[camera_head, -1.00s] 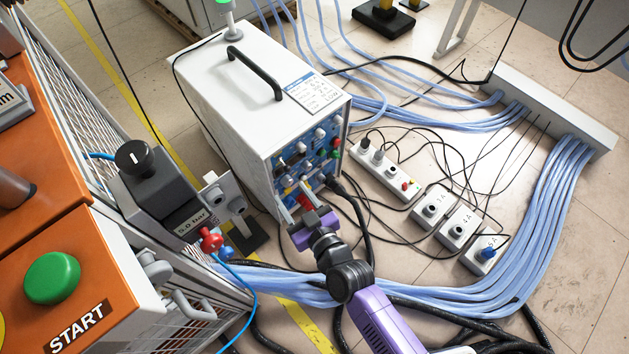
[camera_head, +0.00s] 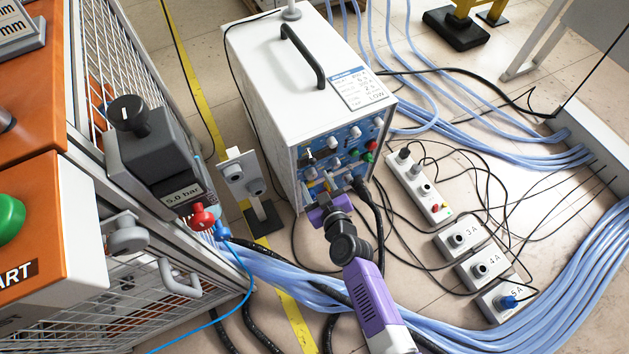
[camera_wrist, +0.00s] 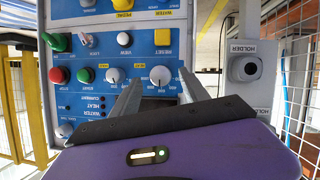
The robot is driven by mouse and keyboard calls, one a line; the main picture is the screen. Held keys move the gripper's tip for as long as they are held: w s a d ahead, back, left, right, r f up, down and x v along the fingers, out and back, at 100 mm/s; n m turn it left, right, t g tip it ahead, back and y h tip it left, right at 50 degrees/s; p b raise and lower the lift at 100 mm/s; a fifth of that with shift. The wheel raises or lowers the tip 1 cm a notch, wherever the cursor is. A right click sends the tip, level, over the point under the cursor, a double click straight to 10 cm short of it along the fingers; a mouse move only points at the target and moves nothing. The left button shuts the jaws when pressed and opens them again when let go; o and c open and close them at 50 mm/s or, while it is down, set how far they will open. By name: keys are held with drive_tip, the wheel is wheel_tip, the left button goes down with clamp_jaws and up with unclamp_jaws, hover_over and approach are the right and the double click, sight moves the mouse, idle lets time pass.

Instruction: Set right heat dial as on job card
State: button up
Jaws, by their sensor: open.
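The white heater cabinet (camera_head: 265,85) stands on the floor in the head view, with a blue control panel (camera_head: 350,140) on its front. A job card (camera_head: 358,90) lies on its top; its small print is mostly hard to read. In the wrist view the panel appears upside down. It shows two white dials with scales side by side, one at the left (camera_wrist: 113,75) and one at the right (camera_wrist: 160,75). Which is the right heat dial I cannot tell. My gripper (camera_wrist: 160,82) is open and empty, its fingers pointing at the panel around the second dial. Contact is not clear.
Red and green buttons (camera_wrist: 58,75) and a yellow button (camera_wrist: 162,37) are on the panel. A holder plate (camera_head: 242,175) stands beside the cabinet. Black cables (camera_head: 372,210) hang near my gripper. Blue hoses (camera_head: 300,285) cross the floor. An orange machine (camera_head: 60,210) is at the left.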

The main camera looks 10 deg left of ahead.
drive_tip(key=shift+x, duration=1.05)
drive_tip(key=shift+c, duration=0.2)
clamp_jaws()
drive_tip(key=shift+b, duration=0.7)
drive_tip(key=m+b, duration=0.1)
drive_tip(key=b, duration=0.1)
drive_tip(key=m+g+y+b, duration=0.1)
drive_tip(key=b, duration=0.1)
drive_tip(key=shift+w+d+f+m+y, duration=0.1)
drive_tip(key=shift+d+f+m+y, duration=0.1)
drive_tip(key=shift+m+y, duration=0.15)
drive_tip(key=shift+r+m+g+y+b, duration=0.2)
drive_tip(key=shift+m+g+y+b, duration=0.45)
drive_tip(key=shift+m+b, duration=0.8)
